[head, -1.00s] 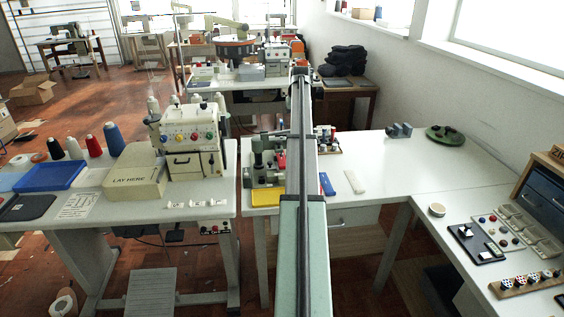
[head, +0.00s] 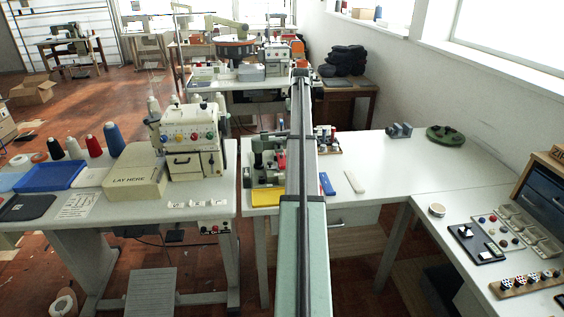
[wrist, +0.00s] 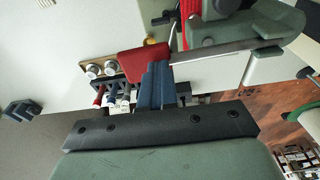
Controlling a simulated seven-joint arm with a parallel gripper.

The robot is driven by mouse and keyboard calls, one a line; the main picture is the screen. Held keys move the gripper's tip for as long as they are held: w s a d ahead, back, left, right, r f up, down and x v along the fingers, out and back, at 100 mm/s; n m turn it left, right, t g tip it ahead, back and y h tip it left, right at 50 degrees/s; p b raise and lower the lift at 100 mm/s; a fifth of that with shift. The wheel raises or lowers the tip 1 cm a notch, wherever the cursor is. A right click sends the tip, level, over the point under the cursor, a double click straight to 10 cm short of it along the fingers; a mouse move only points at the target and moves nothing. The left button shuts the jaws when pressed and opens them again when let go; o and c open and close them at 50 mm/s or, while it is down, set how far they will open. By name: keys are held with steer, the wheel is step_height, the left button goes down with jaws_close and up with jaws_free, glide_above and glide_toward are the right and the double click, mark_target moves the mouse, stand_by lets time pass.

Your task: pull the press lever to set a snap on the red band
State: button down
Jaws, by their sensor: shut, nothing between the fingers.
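The green press (head: 263,160) stands on the white table just left of my arm in the head view. In the wrist view its green body (wrist: 232,30) fills the upper right, with a pale metal bar (wrist: 222,48) across it. In the head view my arm hides the gripper.
Behind the fingers is a rack (wrist: 118,95) with several coloured pieces. A blue block (head: 327,184) and a white piece (head: 355,181) lie right of my arm. A grey clamp-like part (head: 399,130) and a green dish (head: 445,135) stand farther back. The table's right side is mostly clear.

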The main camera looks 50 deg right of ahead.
step_height(320, 180, up, 11)
stand_by(1.1)
stand_by(0.4)
